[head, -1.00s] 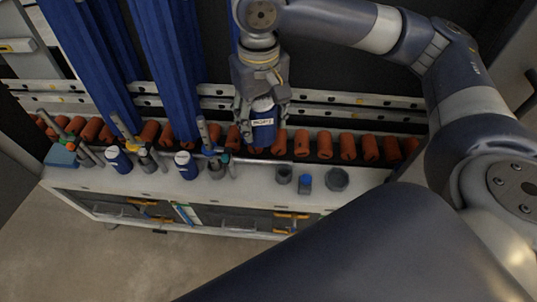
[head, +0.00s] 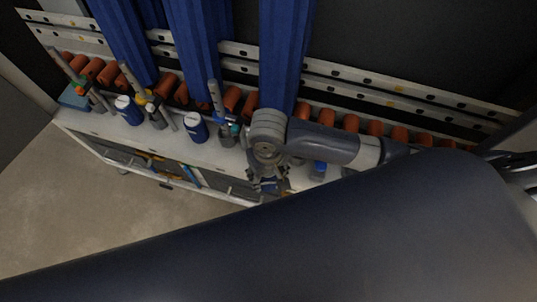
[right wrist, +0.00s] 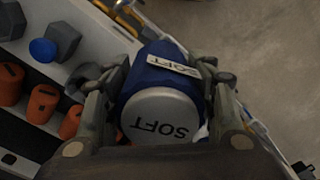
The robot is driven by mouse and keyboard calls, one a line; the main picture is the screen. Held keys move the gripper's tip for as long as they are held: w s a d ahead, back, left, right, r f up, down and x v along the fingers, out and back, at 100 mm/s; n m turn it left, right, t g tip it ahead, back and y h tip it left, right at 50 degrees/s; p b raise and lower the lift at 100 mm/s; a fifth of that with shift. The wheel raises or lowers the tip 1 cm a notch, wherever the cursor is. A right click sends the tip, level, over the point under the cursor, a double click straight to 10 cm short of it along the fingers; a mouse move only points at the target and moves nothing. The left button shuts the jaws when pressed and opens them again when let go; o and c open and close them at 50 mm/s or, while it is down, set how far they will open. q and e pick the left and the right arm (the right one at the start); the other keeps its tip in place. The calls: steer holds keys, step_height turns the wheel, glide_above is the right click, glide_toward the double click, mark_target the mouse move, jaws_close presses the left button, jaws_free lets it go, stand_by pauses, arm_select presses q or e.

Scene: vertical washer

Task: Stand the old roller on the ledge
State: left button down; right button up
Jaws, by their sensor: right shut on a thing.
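My right gripper (head: 268,184) is shut on a blue cylinder marked "SOFT" (right wrist: 158,72). In the right wrist view, my right gripper (right wrist: 165,88) has a finger on each side of it, with its grey end facing the camera. In the head view, my wrist mostly hides it near the front edge of the white ledge (head: 85,120). The ledge also shows in the right wrist view (right wrist: 95,38), left of the cylinder. I cannot tell whether the cylinder touches the ledge. No roller is readable as the old one. My left gripper is out of view.
Two blue cylinders with white tops (head: 123,104) (head: 195,126) stand on the ledge among rods in holders. A row of orange rollers (head: 375,128) runs behind, under hanging blue strips (head: 285,60). A grey octagonal piece (right wrist: 62,40) and a small blue piece (right wrist: 42,50) are beside my gripper.

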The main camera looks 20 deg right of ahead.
steer(key=s+f, duration=0.1)
steer(key=s+a+f, duration=0.1)
steer(key=f, duration=0.1)
steer(key=shift+s+f, duration=0.2)
steer(key=shift+s, duration=0.1)
steer(key=w+d, duration=0.1)
steer(key=w, duration=0.4)
steer(key=w+d+f, duration=0.1)
steer(key=w+d, duration=0.1)
steer(key=w, duration=0.2)
steer(key=w+d, duration=0.2)
steer(key=w, duration=0.3)
steer(key=shift+w+f, duration=0.25)
steer(key=shift+w, duration=0.05)
steer(key=shift+w+d+f, duration=0.1)
steer(key=shift+f, duration=1.7)
steer(key=o, duration=0.7)
steer(key=shift+f, duration=0.1)
steer(key=o, duration=0.4)
steer(key=shift+o, duration=0.2)
step_height(320, 180, up, 12)
steer(key=shift+p, duration=0.3)
